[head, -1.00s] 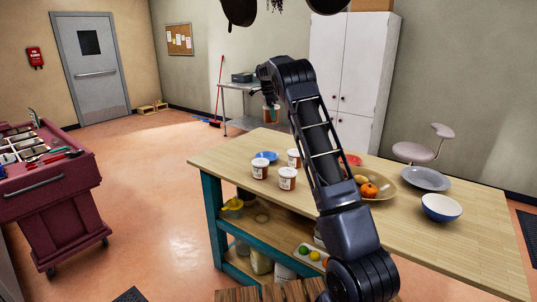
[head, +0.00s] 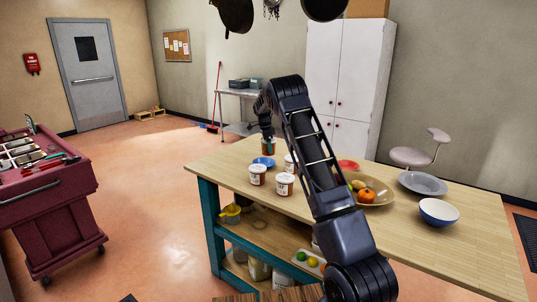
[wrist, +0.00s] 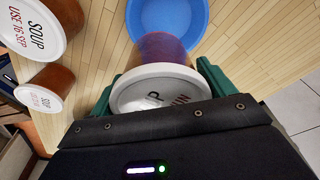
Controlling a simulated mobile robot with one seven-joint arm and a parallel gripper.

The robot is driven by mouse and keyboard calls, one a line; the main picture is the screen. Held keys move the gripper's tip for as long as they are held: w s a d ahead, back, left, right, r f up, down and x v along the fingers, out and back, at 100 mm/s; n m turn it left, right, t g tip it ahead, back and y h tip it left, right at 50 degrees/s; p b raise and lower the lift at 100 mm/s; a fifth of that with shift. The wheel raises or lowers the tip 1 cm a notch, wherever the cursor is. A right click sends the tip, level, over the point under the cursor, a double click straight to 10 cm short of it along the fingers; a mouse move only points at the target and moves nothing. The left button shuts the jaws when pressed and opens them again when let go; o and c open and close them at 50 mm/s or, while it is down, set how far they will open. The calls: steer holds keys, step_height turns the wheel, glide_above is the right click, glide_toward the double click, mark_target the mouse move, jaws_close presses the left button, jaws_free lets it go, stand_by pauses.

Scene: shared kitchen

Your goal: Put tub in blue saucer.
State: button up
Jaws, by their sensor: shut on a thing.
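My gripper (wrist: 160,78) is shut on a tub with a white lid and reddish-brown contents (wrist: 160,48); its two green fingers sit on either side. In the head view the held tub (head: 268,145) hangs under my gripper (head: 267,133), near the far left end of the table. The blue saucer (head: 263,163) lies on the tabletop just below it in that view. In the wrist view the empty-looking blue saucer (wrist: 150,14) is just beyond the tub, partly hidden by it. I cannot tell the exact height of the gap between them.
Three similar soup tubs stand near the saucer: one at left (head: 257,175), one in front (head: 285,185), one partly behind my arm (head: 289,164). A fruit bowl (head: 378,200), grey plate (head: 422,184) and blue bowl (head: 438,212) stand farther right on the wooden table (head: 460,250).

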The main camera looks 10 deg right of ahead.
steer(key=shift+f, duration=2.1)
steer(key=shift+f, duration=0.6)
steer(key=o, duration=1.1)
steer(key=shift+o, duration=0.2)
